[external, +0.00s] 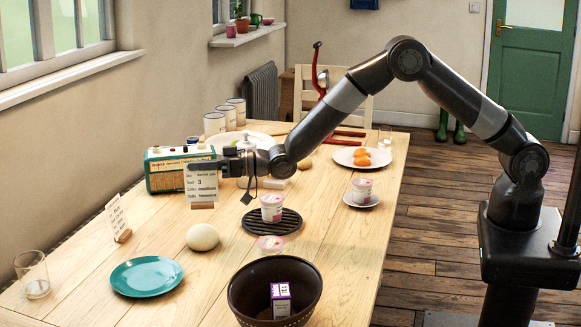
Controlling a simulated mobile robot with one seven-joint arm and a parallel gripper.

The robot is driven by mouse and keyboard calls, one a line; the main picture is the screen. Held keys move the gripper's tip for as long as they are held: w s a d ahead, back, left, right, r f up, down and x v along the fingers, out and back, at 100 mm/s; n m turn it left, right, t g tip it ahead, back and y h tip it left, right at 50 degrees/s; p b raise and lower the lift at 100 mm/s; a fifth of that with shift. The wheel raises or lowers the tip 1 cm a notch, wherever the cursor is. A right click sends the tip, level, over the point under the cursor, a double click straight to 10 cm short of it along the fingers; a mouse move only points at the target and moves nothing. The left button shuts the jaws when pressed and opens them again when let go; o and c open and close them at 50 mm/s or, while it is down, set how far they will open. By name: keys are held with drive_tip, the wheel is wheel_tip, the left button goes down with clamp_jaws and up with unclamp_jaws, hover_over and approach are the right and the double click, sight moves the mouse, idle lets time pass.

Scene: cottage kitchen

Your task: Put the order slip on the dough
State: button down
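My gripper (207,165) is at the left end of my outstretched arm, with its fingers at the top of a white order slip (201,185). The slip has lines of writing and a large 3, and stands upright in a small wooden base. The gripper looks shut on the slip; whether the base touches the table is hard to tell. The dough (202,237), a pale round ball, sits on the table below and in front of the slip, apart from it. A second slip (116,218) in a wooden base stands further left.
A teal plate (146,277) and a glass (33,275) are at front left. A dark bowl (240,300) holds a purple-and-white carton (280,300). A pink-and-white cup (271,208) stands on a black trivet (257,223). A green radio (163,172) is behind the slip.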

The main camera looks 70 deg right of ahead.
sight(198, 183)
drive_tip(key=shift+w+a+f, duration=0.15)
drive_tip(key=shift+a+f, duration=0.25)
drive_tip(key=shift+a, duration=0.2)
drive_tip(key=shift+f, duration=1.95)
drive_tip(key=shift+f, duration=0.15)
drive_tip(key=c, duration=1.7)
unclamp_jaws()
